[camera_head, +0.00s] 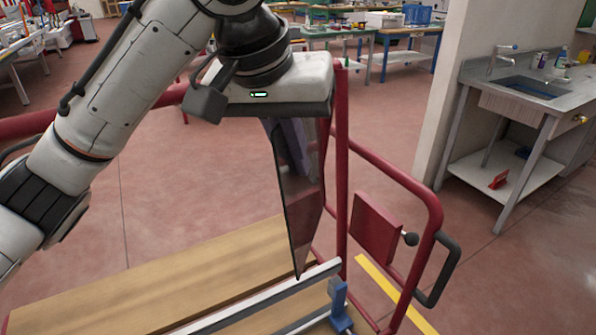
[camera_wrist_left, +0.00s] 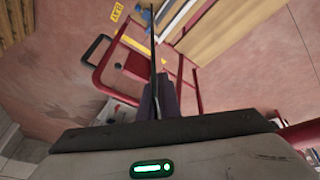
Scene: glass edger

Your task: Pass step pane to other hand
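The step pane (camera_head: 300,205) is a dark, see-through sheet hanging upright below my left gripper (camera_head: 292,140). It tapers to a low corner just above or at the pale rail; I cannot tell if they touch. In the left wrist view the pane (camera_wrist_left: 153,45) shows edge-on as a thin dark line running away from the fingers. The left gripper (camera_wrist_left: 157,98) is closed around the pane's upper part, with a finger partly seen through the sheet. My right gripper is in neither view.
A red tubular frame (camera_head: 433,225) with a red plate (camera_head: 376,226) stands right of the pane. Below are wooden boards (camera_head: 170,275), a pale rail (camera_head: 275,295) and a blue clamp (camera_head: 339,305). A sink bench (camera_head: 540,95) stands far right. Open floor lies behind.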

